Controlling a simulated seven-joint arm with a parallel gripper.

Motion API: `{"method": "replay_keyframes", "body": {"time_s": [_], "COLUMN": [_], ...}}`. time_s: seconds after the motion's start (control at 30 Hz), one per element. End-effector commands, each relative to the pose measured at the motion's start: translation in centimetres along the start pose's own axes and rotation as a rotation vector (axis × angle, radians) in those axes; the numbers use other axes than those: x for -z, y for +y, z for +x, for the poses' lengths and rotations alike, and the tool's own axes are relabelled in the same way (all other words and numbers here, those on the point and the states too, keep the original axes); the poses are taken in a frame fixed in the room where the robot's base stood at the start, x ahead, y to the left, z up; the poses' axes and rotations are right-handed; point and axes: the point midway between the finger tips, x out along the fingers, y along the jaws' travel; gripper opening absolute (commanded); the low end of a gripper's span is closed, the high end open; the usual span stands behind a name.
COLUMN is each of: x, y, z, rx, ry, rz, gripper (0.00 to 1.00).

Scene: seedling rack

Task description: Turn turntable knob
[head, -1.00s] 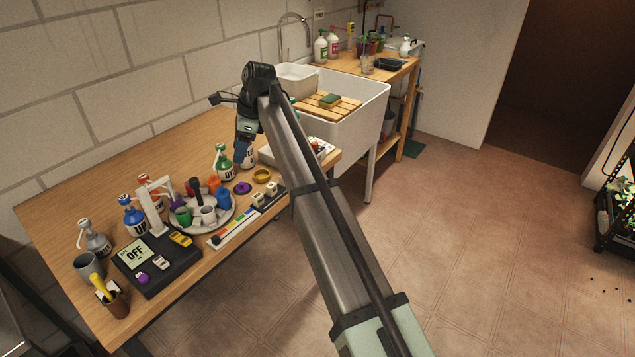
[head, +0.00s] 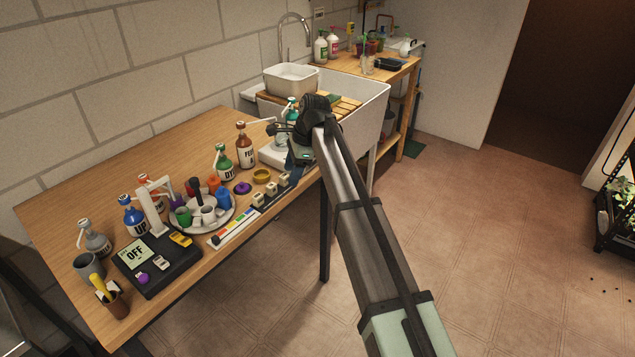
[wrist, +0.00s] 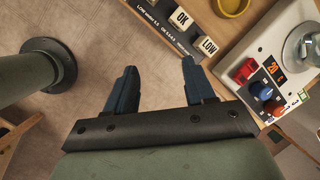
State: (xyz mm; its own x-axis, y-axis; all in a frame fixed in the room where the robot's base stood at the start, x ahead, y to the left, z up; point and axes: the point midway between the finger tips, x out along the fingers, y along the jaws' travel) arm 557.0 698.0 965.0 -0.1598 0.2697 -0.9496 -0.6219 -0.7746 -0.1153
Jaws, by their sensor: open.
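The round white turntable (head: 182,222) stands on the wooden table in the head view, with coloured cups around a black upright knob (head: 195,187). My gripper (head: 298,158) is well to the right of it, by the table's front right edge. In the wrist view my gripper (wrist: 160,72) is open and empty, with bare floor between its two dark blue fingers. The turntable is outside the wrist view.
A white device (wrist: 249,45) with a blue knob (wrist: 263,91) and red switch is right of the fingers.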

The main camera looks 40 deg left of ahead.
Motion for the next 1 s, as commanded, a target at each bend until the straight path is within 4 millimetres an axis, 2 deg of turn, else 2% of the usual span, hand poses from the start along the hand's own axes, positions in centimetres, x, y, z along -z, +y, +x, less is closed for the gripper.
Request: {"method": "replay_keyframes", "body": {"time_s": [0.2, 0.5, 0.7, 1.0], "x": [3.4, 6.6, 7.4, 7.5], "y": [1.2, 2.4, 2.7, 2.7], "z": [0.8, 1.5, 1.7, 1.7], "rx": [0.006, 0.010, 0.011, 0.011], "ry": [0.015, 0.030, 0.034, 0.034], "rz": [-0.019, -0.042, -0.049, -0.050], "gripper": [0.54, 0.54, 0.54, 0.54]}}
